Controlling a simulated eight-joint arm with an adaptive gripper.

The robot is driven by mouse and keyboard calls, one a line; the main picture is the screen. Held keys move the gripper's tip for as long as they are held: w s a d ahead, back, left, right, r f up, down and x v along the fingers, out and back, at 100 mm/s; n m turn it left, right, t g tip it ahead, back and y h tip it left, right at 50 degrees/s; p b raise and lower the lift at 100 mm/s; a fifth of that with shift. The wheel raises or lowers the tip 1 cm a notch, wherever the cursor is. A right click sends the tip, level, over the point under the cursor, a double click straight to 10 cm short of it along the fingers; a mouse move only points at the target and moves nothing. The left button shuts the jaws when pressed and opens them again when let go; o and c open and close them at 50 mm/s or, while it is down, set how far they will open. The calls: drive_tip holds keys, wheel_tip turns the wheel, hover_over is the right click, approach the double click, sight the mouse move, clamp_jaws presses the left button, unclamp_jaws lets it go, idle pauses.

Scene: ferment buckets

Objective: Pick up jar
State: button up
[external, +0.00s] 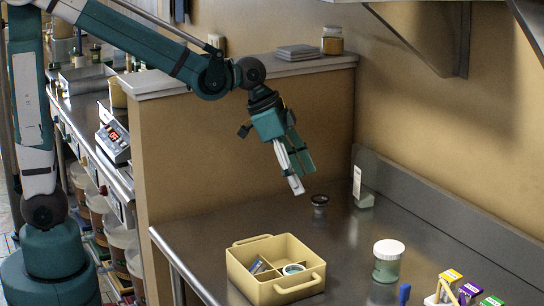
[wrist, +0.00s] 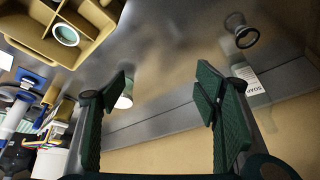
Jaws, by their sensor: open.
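A jar (external: 388,262) with a white lid and greenish contents stands upright on the metal counter, right of the tan caddy. In the wrist view, a pale round object that looks like this jar (wrist: 125,101) shows partly behind the left finger. Another jar (external: 332,40), with an orange-brown lid, stands on the ledge at the back. My gripper (external: 303,182) is open and empty, pointing down above the counter, up and left of the white-lidded jar and apart from it. Its two green fingers (wrist: 164,105) show spread in the wrist view.
The tan divided caddy (external: 235,262) holds a round white-rimmed item and other small things. A small dark round item (external: 319,205) and a labelled bottle (external: 363,188) stand near the wall. A blue item (external: 404,293) and coloured boxes (external: 468,290) are at front right. Mid-counter is clear.

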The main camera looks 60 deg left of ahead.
sight(383, 244)
drive_tip(key=w+d+f+m+g+p, duration=0.1)
drive_tip(key=w+d+f+m+p, duration=0.1)
drive_tip(key=d, duration=0.5)
drive_tip(key=w+d+f+m+p, duration=0.2)
drive_tip(key=w+d+f+p, duration=0.1)
drive_tip(key=d, duration=0.4)
drive_tip(key=w+d+f+m+g+h+p, duration=0.1)
drive_tip(key=w+d+f+m+p, duration=0.1)
drive_tip(key=w+d+f, duration=0.2)
drive_tip(key=shift+w+d+g, duration=0.15)
drive_tip(key=shift+w+d, duration=0.1)
drive_tip(key=shift+d, duration=0.55)
drive_tip(key=shift+w+d+g, duration=0.15)
drive_tip(key=shift+w+d, duration=0.1)
drive_tip(key=shift+d, duration=0.55)
drive_tip(key=shift+w+d+f+p, duration=0.1)
drive_tip(key=shift+d+f+p, duration=0.25)
drive_tip(key=shift+d+f, duration=0.2)
drive_tip(key=shift+d, duration=0.1)
drive_tip(key=shift+x, duration=1.15)
drive_tip(key=shift+f, duration=0.1)
drive_tip(key=shift+x, duration=2.55)
drive_tip(key=shift+d, duration=0.15)
